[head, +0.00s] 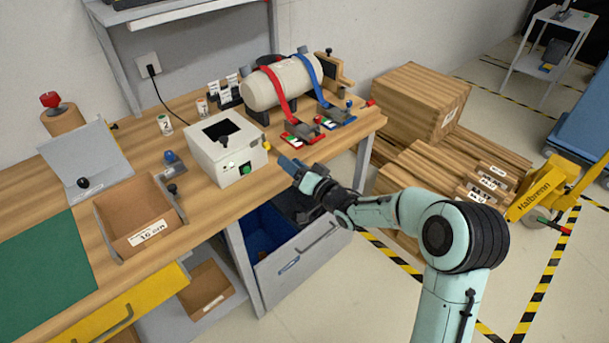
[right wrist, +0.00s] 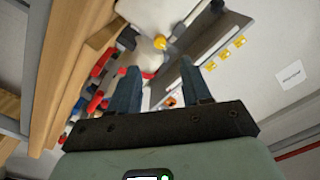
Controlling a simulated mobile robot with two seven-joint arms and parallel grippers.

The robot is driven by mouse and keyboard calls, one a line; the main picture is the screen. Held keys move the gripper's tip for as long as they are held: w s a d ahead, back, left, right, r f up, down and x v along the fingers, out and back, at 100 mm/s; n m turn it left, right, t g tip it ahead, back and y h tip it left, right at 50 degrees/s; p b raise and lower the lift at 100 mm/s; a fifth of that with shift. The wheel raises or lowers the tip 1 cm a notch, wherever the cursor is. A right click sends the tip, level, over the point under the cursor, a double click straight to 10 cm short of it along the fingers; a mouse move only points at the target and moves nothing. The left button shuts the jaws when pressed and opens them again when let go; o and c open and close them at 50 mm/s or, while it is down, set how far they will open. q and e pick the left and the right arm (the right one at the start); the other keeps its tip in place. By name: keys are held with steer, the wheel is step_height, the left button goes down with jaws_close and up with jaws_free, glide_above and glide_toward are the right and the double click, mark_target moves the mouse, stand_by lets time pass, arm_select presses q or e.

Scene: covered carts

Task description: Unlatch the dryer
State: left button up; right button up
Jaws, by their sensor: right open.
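A white box-shaped unit (head: 228,152), which seems to be the dryer, stands on the wooden workbench. It has a dark opening on top, a small black knob and a green switch on its front. A yellow knob (head: 266,147) sticks out at its right side; I cannot tell whether it is the latch. My right gripper (head: 287,163) is at the bench's front edge, just right of the unit and apart from it. In the right wrist view its two blue fingers (right wrist: 161,78) are apart with nothing between them. A yellow knob (right wrist: 160,43) shows beyond them. My left gripper is out of view.
A cream cylinder (head: 283,82) with red and blue straps lies behind my right gripper. A wooden tray (head: 129,213) and a grey slanted stand (head: 88,160) are on the left. An open drawer (head: 300,262) juts out below my right gripper. Wooden crates (head: 420,105) stand at right.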

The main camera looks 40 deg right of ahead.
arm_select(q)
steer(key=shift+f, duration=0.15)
arm_select(e)
steer(key=s, duration=0.5)
steer(key=shift+s+d, duration=0.1)
steer(key=shift+d, duration=0.1)
